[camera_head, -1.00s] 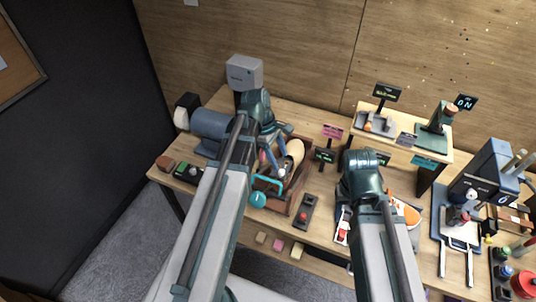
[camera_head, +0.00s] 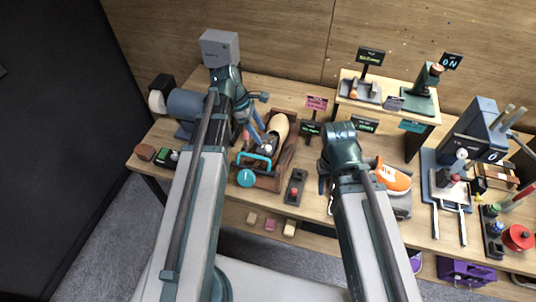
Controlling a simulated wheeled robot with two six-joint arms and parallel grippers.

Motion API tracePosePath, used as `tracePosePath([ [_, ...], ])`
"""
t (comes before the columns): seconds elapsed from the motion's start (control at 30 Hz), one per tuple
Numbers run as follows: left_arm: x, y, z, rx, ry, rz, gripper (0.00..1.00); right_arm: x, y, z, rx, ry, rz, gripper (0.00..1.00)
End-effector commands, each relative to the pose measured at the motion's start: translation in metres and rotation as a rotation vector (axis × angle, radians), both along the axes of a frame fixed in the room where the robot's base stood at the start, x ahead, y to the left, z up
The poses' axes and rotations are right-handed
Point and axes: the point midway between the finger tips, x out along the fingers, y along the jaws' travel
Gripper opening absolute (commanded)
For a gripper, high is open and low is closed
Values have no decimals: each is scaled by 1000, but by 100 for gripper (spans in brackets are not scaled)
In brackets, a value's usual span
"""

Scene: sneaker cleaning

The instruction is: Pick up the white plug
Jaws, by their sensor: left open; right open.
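I cannot single out the white plug for certain. A small whitish rounded piece (camera_head: 267,149) shows in the brown wooden box (camera_head: 284,160) at the centre, near blue bars and a tan rounded form (camera_head: 278,128); it may be the plug or part of the fixture. My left gripper (camera_head: 252,108) is open above the back left of this box, its fingers partly overlapping the blue bars. My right gripper (camera_head: 324,180) is open, low at the left of an orange sneaker (camera_head: 393,179), and mostly hidden by its own wrist.
A blue motor-like machine (camera_head: 188,105) stands at the left of the table. A small dark block with a red button (camera_head: 295,188) lies between my arms. A wooden shelf (camera_head: 424,122) is behind, and a blue press (camera_head: 480,130) stands at the right. Bare table shows behind the box.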

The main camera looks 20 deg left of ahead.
Motion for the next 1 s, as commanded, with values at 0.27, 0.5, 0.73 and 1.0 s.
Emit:
tracePosePath([
  [0.27, 1, -9, -23, 0, -1, 0, 66, 0, 0, -23, -1, 0, 6, 50],
  [0.5, 1, -10, -30, 0, -1, -1, 66, 0, 0, -30, -1, 0, 7, 50],
  [0.73, 0, -17, -57, 0, -1, -1, 66, 0, 0, -57, -1, 0, 7, 50],
  [1.0, 1, -25, -73, 0, -1, -1, 66, 0, 0, -73, -1, 0, 6, 50],
])
